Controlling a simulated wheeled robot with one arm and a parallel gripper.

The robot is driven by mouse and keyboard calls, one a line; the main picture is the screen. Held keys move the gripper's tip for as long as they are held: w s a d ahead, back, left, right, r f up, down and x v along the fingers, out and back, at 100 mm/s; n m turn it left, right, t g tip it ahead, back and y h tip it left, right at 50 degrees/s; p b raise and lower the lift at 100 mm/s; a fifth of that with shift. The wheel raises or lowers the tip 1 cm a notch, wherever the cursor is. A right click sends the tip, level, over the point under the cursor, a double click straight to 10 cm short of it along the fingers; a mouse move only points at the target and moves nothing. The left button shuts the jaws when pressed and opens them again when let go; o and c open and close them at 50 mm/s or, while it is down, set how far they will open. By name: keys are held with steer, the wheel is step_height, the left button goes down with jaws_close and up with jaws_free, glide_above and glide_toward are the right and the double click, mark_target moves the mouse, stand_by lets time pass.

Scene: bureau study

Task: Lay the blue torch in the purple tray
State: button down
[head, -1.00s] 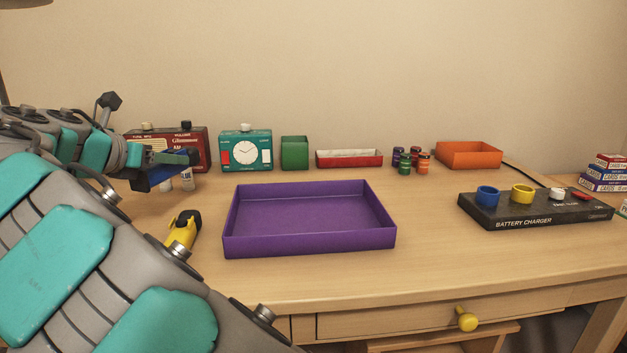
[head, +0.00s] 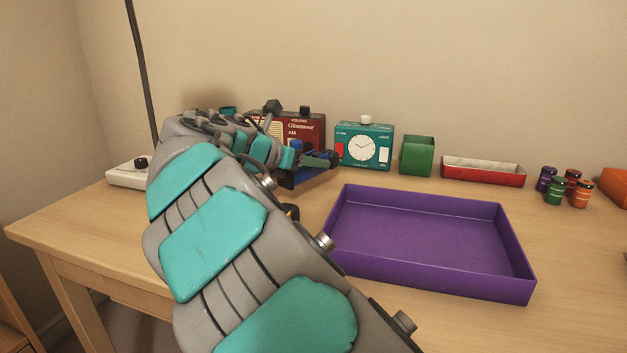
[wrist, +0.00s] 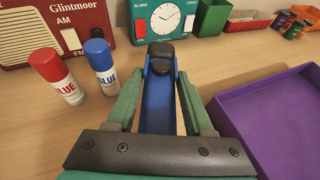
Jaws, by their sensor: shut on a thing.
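The blue torch (wrist: 158,105) is held between the fingers of my gripper (wrist: 160,108), with its black end pointing away from the wrist. In the head view, my gripper (head: 312,165) holds the torch (head: 300,180) above the desk, left of the purple tray and in front of the radio and clock. The purple tray (head: 430,274) lies on the desk, and its bare floor shows empty. In the wrist view, the tray (wrist: 262,115) is to the right of the torch, apart from it.
A red radio (head: 305,128), teal clock (head: 364,146), green box (head: 417,156) and red tray (head: 483,172) line the back. Two glue sticks, red-capped (wrist: 55,75) and blue-capped (wrist: 101,67), stand left of my gripper. Several small jars (head: 555,190) stand at the right. My arm mostly hides a yellow-and-black torch.

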mark_target(311, 177)
steer(key=shift+f, duration=1.95)
steer(key=shift+c, duration=1.4)
jaws_free()
steer(key=shift+f, duration=0.1)
